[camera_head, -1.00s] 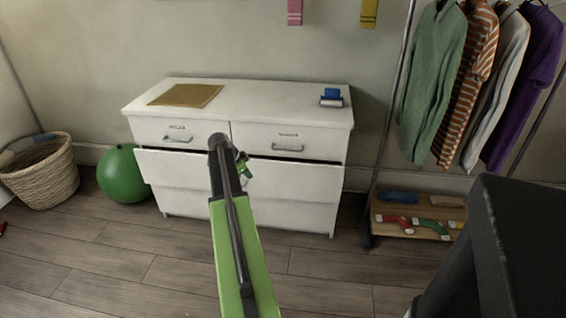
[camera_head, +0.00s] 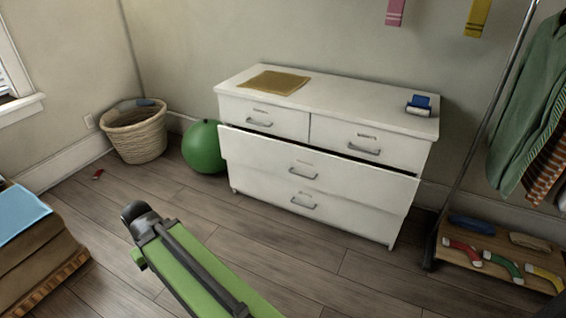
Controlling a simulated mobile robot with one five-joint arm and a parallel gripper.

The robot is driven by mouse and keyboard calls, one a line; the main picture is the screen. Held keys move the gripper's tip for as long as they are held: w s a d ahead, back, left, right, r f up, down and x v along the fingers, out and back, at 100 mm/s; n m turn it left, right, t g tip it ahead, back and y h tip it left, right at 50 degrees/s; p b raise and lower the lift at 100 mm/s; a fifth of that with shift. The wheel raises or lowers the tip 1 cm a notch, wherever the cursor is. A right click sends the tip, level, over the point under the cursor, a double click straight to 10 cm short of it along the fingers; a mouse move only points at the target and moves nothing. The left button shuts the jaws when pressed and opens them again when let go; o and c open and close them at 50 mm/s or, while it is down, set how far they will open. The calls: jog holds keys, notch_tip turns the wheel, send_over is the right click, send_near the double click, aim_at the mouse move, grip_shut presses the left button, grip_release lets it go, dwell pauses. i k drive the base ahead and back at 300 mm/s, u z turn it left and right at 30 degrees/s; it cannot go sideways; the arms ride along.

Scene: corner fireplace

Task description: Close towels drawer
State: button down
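A white dresser (camera_head: 365,95) stands against the back wall, with two small upper drawers and two wide lower ones. The wide middle drawer (camera_head: 318,172) sticks out, with a dark gap along its top edge. The upper left drawer (camera_head: 265,114), upper right drawer (camera_head: 368,144) and bottom drawer (camera_head: 312,200) look shut. Small labels sit above the handles, too small to read, so I cannot tell which drawer is for towels. My green and black arm rises from below, left of and apart from the dresser. Only a small part of my gripper (camera_head: 139,258) shows; its fingers are hidden.
A mustard cloth (camera_head: 274,82) and a blue item (camera_head: 419,102) lie on the dresser top. A green ball (camera_head: 203,148) and wicker basket (camera_head: 135,135) stand left of it. A clothes rack with a low shelf (camera_head: 490,243) stands right. Wooden floor before the dresser is clear.

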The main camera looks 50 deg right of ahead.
aim_at(379, 186)
jog(key=k, duration=1.2)
jog(key=z, duration=0.35)
jog(key=i, duration=1.9)
jog(key=u, duration=0.7)
